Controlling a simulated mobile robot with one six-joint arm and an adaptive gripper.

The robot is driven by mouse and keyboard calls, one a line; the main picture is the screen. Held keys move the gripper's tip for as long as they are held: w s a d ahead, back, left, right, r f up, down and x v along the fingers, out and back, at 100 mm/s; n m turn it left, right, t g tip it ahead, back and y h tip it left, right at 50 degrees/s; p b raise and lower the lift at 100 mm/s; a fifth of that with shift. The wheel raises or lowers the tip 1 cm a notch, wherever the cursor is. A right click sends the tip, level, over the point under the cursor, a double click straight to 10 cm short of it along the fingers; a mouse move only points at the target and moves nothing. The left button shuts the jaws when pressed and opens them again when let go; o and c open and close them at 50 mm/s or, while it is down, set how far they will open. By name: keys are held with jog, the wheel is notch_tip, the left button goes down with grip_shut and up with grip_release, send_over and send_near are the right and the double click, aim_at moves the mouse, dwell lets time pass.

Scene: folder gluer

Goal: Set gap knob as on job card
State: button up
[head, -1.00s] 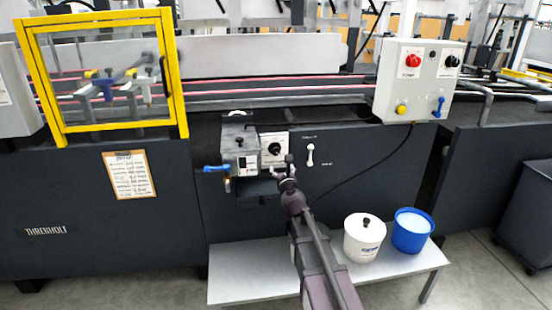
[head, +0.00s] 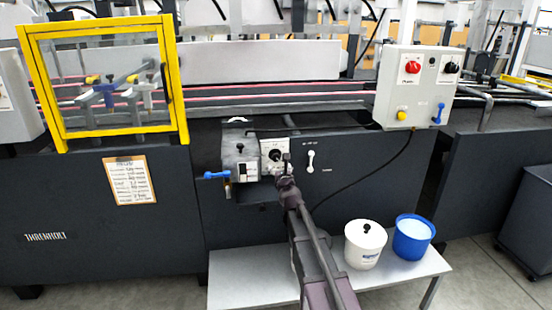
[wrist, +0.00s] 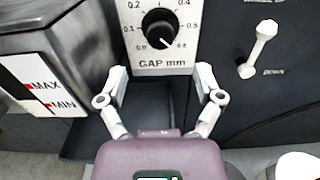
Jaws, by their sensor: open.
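The gap knob (wrist: 159,28) is a round black knob on a white dial plate (wrist: 140,66) marked "GAP mm". Its white pointer mark faces the lower right, near the last number of the scale. In the head view the knob (head: 275,156) sits partly behind my gripper (head: 284,168). In the wrist view my gripper (wrist: 162,80) is open and empty, its fingers spread below the knob and apart from it. The job card (head: 130,181) is a paper on a clipboard on the dark machine front at left; its writing is too small to read.
A grey glue box (wrist: 60,50) with MAX and MIN marks stands left of the dial. A white lever (wrist: 260,48) is to the right. A blue handle (head: 216,175) sticks out at left. White (head: 364,246) and blue (head: 412,238) buckets stand on a low bench.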

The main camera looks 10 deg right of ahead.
aim_at(277, 158)
jog(key=w, duration=0.8)
jog(key=shift+w, duration=0.3)
jog(key=c, duration=1.2)
